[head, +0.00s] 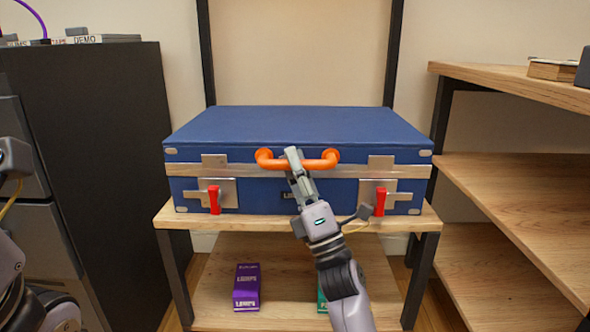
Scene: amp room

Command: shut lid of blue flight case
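The blue flight case (295,190) sits on the upper shelf of a wooden rack, its front towards me. Its lid (300,124) lies down on the body, with no gap visible along the metal band. An orange handle (325,162) is on the front at the lid's edge. Two red latch levers, left (214,200) and right (380,202), hang down on metal plates. My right gripper (293,158) is at the handle's middle, its fingers overlapping the bar; whether they grip it is unclear. My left arm shows at the left edge, its fingertips out of view.
The rack's upper shelf (175,219) extends slightly past the case. A purple box (246,288) and a partly hidden green box (322,296) stand on the lower shelf. A black cabinet (105,130) is close on the left, wooden shelving (500,185) on the right.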

